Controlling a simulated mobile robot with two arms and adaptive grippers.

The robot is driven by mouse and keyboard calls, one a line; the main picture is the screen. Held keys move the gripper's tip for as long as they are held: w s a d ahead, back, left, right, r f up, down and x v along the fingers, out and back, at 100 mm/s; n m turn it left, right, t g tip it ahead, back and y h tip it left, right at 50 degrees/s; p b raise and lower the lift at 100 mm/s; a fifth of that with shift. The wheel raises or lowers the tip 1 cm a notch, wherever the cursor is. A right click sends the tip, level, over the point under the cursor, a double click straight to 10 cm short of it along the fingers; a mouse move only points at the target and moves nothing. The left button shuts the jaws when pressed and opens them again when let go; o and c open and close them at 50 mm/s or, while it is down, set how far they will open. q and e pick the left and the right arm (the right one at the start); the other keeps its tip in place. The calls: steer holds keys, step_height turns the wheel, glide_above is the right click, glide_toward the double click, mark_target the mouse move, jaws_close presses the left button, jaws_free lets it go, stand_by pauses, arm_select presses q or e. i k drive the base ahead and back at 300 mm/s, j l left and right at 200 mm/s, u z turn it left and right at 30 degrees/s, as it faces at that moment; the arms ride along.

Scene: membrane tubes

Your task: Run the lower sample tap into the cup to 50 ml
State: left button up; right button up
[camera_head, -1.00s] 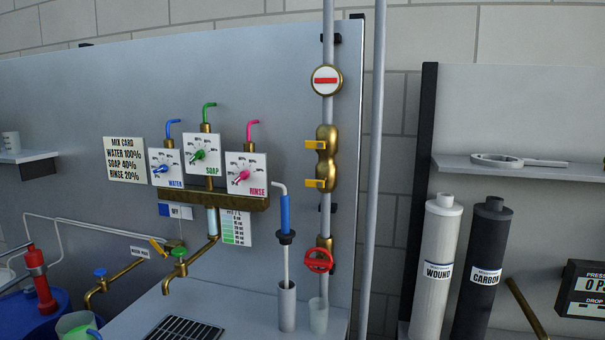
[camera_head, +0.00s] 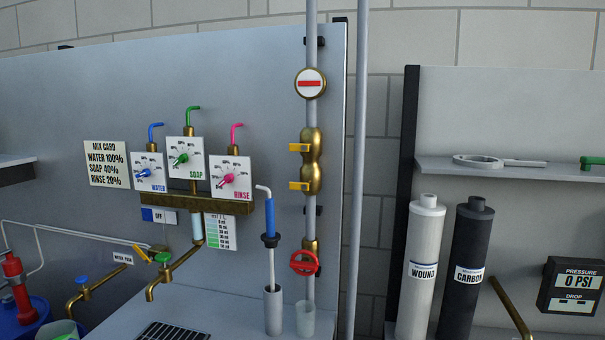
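A vertical grey pipe (camera_head: 310,130) runs down the panel. It carries a round brass piece with a red bar on white (camera_head: 309,83), a brass body (camera_head: 312,165) with an upper yellow lever (camera_head: 299,147) and a lower yellow lever (camera_head: 299,186), and a red handwheel tap (camera_head: 304,262) at the bottom. I cannot tell which fitting is the lower sample tap. A translucent cup (camera_head: 305,318) stands upright on the counter below the red handwheel. No liquid level or marks can be made out on it. Neither of my grippers is in view.
A grey cylinder (camera_head: 273,310) with a blue-handled probe (camera_head: 270,215) stands beside the cup. Brass spouts (camera_head: 170,270), a drain grille (camera_head: 172,332) and mix dials (camera_head: 185,158) are to the left. Filter cartridges (camera_head: 420,270) and a pressure display (camera_head: 573,285) are to the right.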

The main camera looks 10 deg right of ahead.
mark_target(294, 187)
steer(key=k+j, duration=0.1)
steer(key=j, duration=0.35)
steer(key=j+z, duration=0.15)
steer(key=j, duration=0.3)
steer(key=k+j, duration=0.15)
steer(key=j, duration=0.3)
steer(key=z, duration=0.05)
